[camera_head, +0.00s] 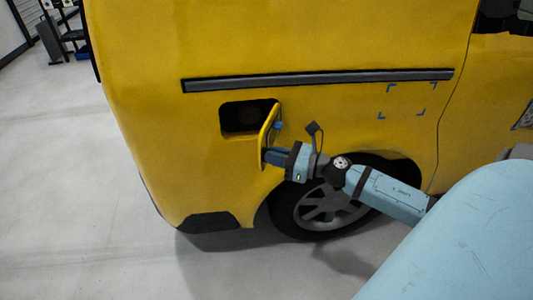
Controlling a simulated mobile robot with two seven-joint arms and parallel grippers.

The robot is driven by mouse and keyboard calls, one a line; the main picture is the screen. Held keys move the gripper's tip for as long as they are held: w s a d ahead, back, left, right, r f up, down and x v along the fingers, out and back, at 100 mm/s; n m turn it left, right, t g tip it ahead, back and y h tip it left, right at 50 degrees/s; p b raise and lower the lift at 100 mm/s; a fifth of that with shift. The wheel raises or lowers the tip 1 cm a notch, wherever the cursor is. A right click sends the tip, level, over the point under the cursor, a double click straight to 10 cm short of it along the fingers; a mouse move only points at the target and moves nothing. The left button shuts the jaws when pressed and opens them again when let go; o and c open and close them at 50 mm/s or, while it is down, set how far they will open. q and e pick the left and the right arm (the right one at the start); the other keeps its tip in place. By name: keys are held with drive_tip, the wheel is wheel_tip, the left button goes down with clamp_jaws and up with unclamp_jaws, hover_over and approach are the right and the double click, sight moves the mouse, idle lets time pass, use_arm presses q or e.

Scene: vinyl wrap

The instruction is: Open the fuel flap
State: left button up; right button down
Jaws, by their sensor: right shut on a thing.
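The fuel flap (267,130) is a yellow panel on the side of the yellow vehicle. It stands swung out at the right edge of the dark fuel recess (248,117), seen nearly edge-on. A round filler shows dimly inside the recess. My right gripper (271,156) is at the lower part of the flap and is shut on it. The exact contact of the fingers is too small to make out. My left gripper is not in view.
The yellow vehicle (160,130) fills the middle, with a dark trim strip (320,79) above the recess. A wheel (322,208) lies just below my right arm. Grey floor (75,200) is open at the left. A dark stand (62,32) is at the far back left.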

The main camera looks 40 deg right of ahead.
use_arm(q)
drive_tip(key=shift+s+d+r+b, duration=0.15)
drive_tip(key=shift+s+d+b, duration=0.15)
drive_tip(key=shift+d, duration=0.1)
use_arm(e)
drive_tip(key=shift+s+d, duration=0.55)
drive_tip(key=shift+d, duration=0.05)
drive_tip(key=shift+r, duration=0.1)
drive_tip(key=c, duration=1.2)
unclamp_jaws()
drive_tip(key=shift+c, duration=0.2)
use_arm(q)
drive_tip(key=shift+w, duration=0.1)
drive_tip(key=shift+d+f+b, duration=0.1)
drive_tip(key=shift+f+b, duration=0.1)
drive_tip(key=shift+b, duration=0.25)
use_arm(e)
drive_tip(key=v, duration=1.4)
